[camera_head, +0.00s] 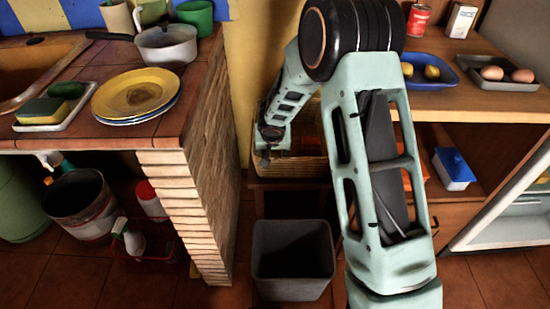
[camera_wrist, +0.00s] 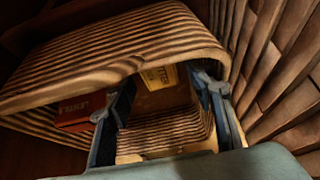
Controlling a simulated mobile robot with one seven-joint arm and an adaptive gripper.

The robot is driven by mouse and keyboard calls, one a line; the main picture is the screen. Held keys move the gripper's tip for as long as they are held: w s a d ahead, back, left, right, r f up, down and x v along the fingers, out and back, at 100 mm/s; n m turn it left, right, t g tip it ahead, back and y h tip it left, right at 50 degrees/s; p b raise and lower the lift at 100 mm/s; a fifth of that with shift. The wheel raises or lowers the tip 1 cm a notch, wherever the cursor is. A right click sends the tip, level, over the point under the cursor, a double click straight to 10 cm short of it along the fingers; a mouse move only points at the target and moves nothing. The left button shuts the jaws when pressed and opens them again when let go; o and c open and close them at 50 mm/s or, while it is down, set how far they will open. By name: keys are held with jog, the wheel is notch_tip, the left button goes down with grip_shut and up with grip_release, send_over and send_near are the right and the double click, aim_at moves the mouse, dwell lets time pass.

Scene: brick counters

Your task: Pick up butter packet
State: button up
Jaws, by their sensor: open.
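A yellow packet (camera_wrist: 159,77) with dark lettering lies inside the basket in the wrist view. It appears to be the butter packet, though the print is too small to read surely and its lower part is hard to make out. The ribbed wicker basket (camera_wrist: 130,40) also shows in the head view (camera_head: 300,168), partly behind my arm. My gripper (camera_wrist: 163,100) is open over the basket, its two fingers apart, with the yellow packet seen between them. I cannot tell the distance to it. In the head view my gripper (camera_head: 265,155) is at the basket's left side.
A red packet (camera_wrist: 82,110) lies in the basket beside my left finger. A brick wall (camera_head: 208,170) stands close left of the basket. A dark bin (camera_head: 292,260) is below. A shelf with a blue tray (camera_head: 430,70) and a blue-lidded box (camera_head: 454,168) is at right.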

aim_at(274, 153)
jog(key=shift+w+d+x, duration=0.1)
jog(key=shift+w+x, duration=0.05)
jog(key=shift+x, duration=1.35)
jog(key=shift+w+d+x, duration=0.1)
jog(key=shift+w+x, duration=0.05)
jog(key=shift+x, duration=1.35)
jog(key=shift+r, duration=0.15)
jog(key=shift+c, duration=0.7)
